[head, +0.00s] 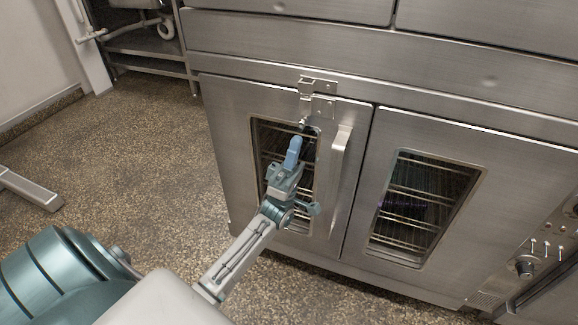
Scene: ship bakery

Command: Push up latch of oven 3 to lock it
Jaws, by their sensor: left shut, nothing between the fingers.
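The oven (225,110) has two steel doors with windows, and both look closed. A metal latch (321,107) sits at the top of the left door, just below a bracket (318,87) on the frame above. A small knob (304,122) hangs at the lower left of the latch. My left gripper (294,147) is shut and empty, pointing up in front of the left door's window, a little below the knob. I cannot tell whether it touches the knob. My right gripper is not in view.
A vertical handle (339,165) stands out from the left door, right of my left gripper. A control panel with a knob (525,267) is at the lower right. The speckled floor (150,165) is open to the left. A metal rack (150,60) stands at the back left.

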